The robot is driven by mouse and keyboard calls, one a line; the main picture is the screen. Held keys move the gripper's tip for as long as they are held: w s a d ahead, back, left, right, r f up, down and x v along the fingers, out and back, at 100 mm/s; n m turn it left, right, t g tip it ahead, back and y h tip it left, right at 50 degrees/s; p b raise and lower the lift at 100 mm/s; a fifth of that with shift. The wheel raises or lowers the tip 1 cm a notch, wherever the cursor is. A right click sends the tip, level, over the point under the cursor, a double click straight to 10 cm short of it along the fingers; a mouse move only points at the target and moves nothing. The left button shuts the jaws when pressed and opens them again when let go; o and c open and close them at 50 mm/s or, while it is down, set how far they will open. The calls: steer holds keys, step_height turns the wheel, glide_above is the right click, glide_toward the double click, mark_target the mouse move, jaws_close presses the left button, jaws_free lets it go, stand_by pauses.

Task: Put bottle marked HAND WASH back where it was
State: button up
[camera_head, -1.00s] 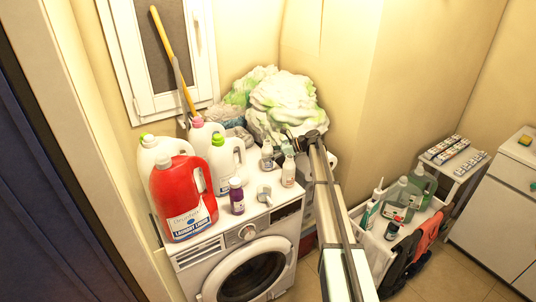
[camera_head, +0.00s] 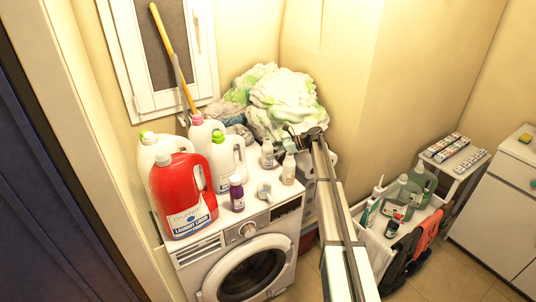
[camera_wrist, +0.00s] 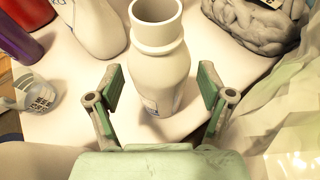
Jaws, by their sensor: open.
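A small white bottle (camera_head: 267,157) stands upright on the washing machine near the back, and in the wrist view a white bottle (camera_wrist: 158,62), seemingly the same one, is upright ahead of my gripper (camera_wrist: 161,72). My gripper is open, its green-padded fingers apart to either side of the bottle with gaps. Only a sliver of its label shows, so I cannot read HAND WASH. A second small white bottle (camera_head: 288,172) stands nearer the front right edge. In the head view my gripper (camera_head: 298,137) is partly hidden by my arm, beside the cloth pile.
The washer top (camera_head: 252,207) also holds a red detergent jug (camera_head: 184,200), white jugs (camera_head: 222,165), a purple bottle (camera_head: 237,196) and a white cup (camera_head: 264,193). A green-white cloth pile (camera_head: 285,100) lies behind. A cart (camera_head: 378,240) with bottles stands right.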

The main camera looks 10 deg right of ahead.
steer(key=b+v, duration=0.3)
steer(key=v, duration=0.8)
